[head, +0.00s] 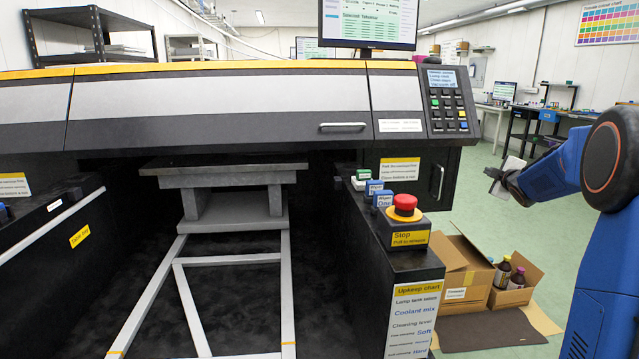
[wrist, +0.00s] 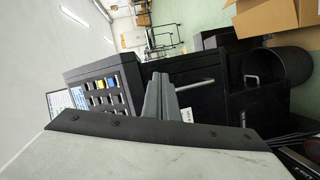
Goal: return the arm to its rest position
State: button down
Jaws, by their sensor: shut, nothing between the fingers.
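My blue arm reaches in from the right edge of the head view. My gripper (head: 498,180) is at its end, raised over the open green floor to the right of the printer. It is shut and empty, and touches nothing that I can see. In the wrist view the grey fingers (wrist: 160,100) lie together, with the printer's keypad panel (wrist: 103,85) and a dark cabinet beyond them.
The large printer (head: 250,105) fills the left and middle. A red stop button (head: 404,206) tops its black side post. Cardboard boxes (head: 462,262) stand on the floor, with brown bottles (head: 517,278) in one. Benches line the back right.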

jog(key=s+a+m+g+h, duration=0.1)
jog(key=s+a+m+g, duration=0.15)
jog(key=s+a, duration=0.4)
jog(key=s+a+m+g, duration=0.1)
jog(key=s+a+m, duration=0.2)
jog(key=s, duration=0.7)
jog(key=s+a+m+g+h, duration=0.1)
jog(key=s+a+m, duration=0.1)
jog(key=s+a, duration=0.45)
jog(key=s+a+f+m+g+y, duration=0.1)
jog(key=s+a+f, duration=0.3)
jog(key=s, duration=0.8)
jog(key=s+a+f+m+g+y, duration=0.1)
jog(key=s+a+f, duration=0.4)
jog(key=s, duration=0.8)
jog(key=s+a+f+m+g+y, duration=0.2)
jog(key=s+a+f+m+g, duration=0.1)
jog(key=s, duration=0.9)
notch_tip(320, 180, down, 3)
jog(key=shift+s+a+f+g, duration=0.15)
jog(key=shift+s+a+g, duration=0.1)
jog(key=shift+a+g, duration=0.65)
